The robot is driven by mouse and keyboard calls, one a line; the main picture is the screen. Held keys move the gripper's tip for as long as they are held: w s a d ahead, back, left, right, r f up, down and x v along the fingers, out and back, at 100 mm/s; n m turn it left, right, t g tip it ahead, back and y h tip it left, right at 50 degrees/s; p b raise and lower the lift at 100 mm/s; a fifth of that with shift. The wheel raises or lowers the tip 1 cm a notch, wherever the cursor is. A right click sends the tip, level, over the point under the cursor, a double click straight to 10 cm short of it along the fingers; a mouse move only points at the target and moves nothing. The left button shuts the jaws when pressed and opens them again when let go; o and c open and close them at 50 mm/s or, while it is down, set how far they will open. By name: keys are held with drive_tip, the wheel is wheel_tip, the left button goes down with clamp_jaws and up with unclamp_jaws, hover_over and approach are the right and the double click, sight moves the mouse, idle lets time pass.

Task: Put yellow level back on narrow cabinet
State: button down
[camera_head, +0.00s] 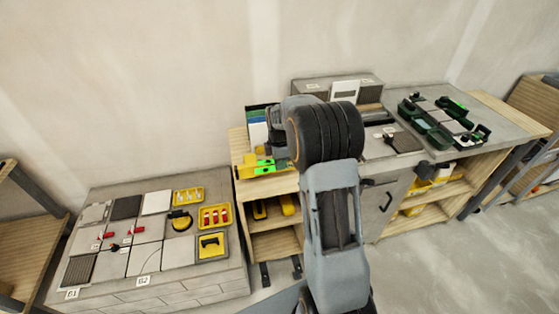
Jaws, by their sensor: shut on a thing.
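The yellow level (248,171), with bright green parts, is at the top of the narrow cabinet (238,143), near its front edge. I cannot tell whether it rests on the top or hangs just above it. My gripper (272,150) is above the level's right part and shut on it. The fingertips are small and partly hidden by my own arm, which also covers the right side of the cabinet.
Left of the cabinet stands a lower block bench (200,292) with tiles and yellow trays. Right of it is a grey worktop (428,91) with green tools. A blue-and-white boxlike item (257,126) stands behind the level. Yellow items (288,204) lie on the cabinet's shelf.

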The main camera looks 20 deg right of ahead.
drive_tip(key=shift+f+b, duration=2.4)
drive_tip(key=shift+f, duration=1.25)
drive_tip(key=shift+d, duration=0.15)
drive_tip(key=shift+f, duration=0.25)
drive_tip(key=c, duration=0.9)
unclamp_jaws()
